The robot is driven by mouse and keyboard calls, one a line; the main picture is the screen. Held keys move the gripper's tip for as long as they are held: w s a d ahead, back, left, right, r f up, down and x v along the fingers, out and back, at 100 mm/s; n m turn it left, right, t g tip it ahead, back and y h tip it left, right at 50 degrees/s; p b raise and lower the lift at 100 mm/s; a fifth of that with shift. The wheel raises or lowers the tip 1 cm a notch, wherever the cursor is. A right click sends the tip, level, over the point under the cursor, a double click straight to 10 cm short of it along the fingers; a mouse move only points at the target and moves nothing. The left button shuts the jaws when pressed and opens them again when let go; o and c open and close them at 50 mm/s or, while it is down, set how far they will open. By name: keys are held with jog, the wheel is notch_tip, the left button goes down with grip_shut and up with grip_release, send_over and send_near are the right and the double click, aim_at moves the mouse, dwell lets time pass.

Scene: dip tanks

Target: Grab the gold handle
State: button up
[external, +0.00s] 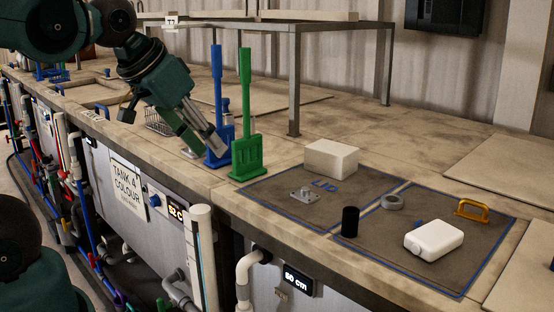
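The gold handle (474,210) is a small arched yellow-gold bar. It stands on the dark right-hand mat (395,256) near its far right edge. My gripper (212,150) is at the left of the view, pointing down and to the right, close to the blue stand (217,90) and well to the left of the gold handle. Its fingertips overlap the foot of the blue stand in this view. I cannot tell whether they touch it or how far apart the fingers are.
A green stand (245,120) rises beside the blue one. The mats hold a white block (331,158), a metal plate (305,194), a black cylinder (349,221), a grey ring (391,202) and a white bottle (434,240). A metal frame (294,80) stands behind.

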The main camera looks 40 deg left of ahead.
jog(key=w+d+r+n+g+h, duration=0.1)
jog(key=w+d+r+n, duration=0.2)
jog(key=w, duration=0.4)
jog(key=w+d+r+n+g, duration=0.1)
jog(key=w+d+r+n, duration=0.1)
jog(key=w+d+r, duration=0.3)
jog(key=n+g, duration=0.5)
jog(key=n, duration=0.9)
send_over(474, 201)
jog(key=a, duration=0.2)
jog(key=shift+h, duration=0.4)
jog(key=f, duration=1.6)
jog(key=shift+s+d+f+b, duration=0.15)
jog(key=shift+s+d+b, duration=0.05)
jog(key=shift+b, duration=0.15)
jog(key=shift+w+d+f, duration=0.1)
jog(key=shift+d+f, duration=0.2)
jog(key=shift+d+f, duration=0.2)
jog(key=shift+f, duration=1.05)
